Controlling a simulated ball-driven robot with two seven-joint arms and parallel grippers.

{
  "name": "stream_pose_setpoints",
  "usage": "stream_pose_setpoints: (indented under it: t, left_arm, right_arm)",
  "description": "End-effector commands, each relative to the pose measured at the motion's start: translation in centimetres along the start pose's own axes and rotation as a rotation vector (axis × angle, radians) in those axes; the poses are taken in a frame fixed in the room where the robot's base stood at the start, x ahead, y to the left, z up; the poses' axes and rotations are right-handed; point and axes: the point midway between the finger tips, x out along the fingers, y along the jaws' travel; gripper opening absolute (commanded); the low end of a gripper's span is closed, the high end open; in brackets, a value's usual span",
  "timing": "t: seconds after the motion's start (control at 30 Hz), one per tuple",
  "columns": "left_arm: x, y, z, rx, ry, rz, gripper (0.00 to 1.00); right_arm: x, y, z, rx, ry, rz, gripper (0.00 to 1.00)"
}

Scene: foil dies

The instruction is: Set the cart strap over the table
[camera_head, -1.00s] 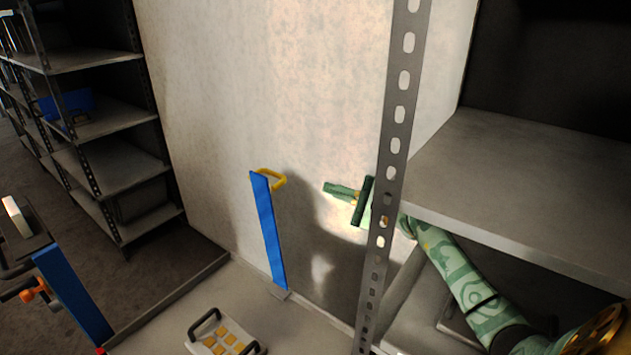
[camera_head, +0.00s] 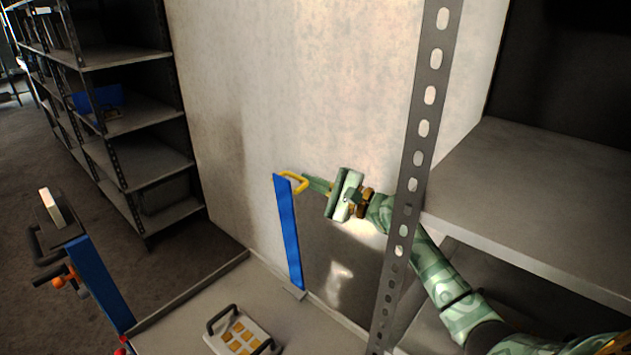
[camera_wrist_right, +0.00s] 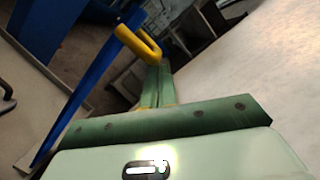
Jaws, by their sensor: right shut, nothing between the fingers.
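A long blue bar, which I take to be the cart strap (camera_head: 288,235), stands upright and slightly tilted by the pale wall, its foot at a small bracket on the table's edge. A yellow loop handle (camera_head: 299,188) is at its top. The grey table (camera_head: 185,320) lies below it. My right gripper (camera_head: 310,184) is shut and empty, its fingertips close to the yellow loop; whether they touch cannot be told. In the right wrist view the shut fingers (camera_wrist_right: 157,72) point at the loop (camera_wrist_right: 136,45) on the blue strap (camera_wrist_right: 90,95). My left gripper is not in view.
A tray with two dark handles and yellow squares (camera_head: 240,335) sits on the table. A perforated metal post (camera_head: 417,150) and grey shelf (camera_head: 540,195) stand near my right arm. Another blue post (camera_head: 100,285) is at left. Shelving (camera_head: 150,110) stands behind.

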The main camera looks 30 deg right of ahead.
Motion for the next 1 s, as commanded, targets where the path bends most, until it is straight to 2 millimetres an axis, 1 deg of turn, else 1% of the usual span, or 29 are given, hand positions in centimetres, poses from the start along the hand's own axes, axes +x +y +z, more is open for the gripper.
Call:
stream_pose_setpoints:
  t: [0.1, 0.17, 0.33, 0.47, 0.83, 0.93, 1.0]
  left_arm:
    - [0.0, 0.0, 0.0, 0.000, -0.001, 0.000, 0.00]
    - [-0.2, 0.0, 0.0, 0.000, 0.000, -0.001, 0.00]
    - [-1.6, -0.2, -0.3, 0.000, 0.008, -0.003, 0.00]
    - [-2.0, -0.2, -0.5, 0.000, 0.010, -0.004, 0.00]
    - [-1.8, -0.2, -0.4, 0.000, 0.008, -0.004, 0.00]
    - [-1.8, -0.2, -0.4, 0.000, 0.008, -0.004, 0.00]
    - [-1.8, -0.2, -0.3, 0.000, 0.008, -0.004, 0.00]
  right_arm:
    - [0.0, 0.0, 0.0, 0.000, 0.000, 0.000, 0.00]
    - [0.1, 0.1, 0.4, -0.009, 0.000, 0.004, 0.00]
    - [0.7, 1.2, 3.0, -0.086, -0.001, 0.024, 0.00]
    - [1.0, 1.8, 4.2, -0.128, -0.001, 0.030, 0.00]
    - [0.9, 2.2, 4.1, -0.134, 0.001, 0.033, 0.00]
    - [-0.1, 2.2, 4.0, -0.134, 0.003, 0.034, 0.00]
    - [-1.2, 2.2, 4.0, -0.135, 0.003, 0.036, 0.00]
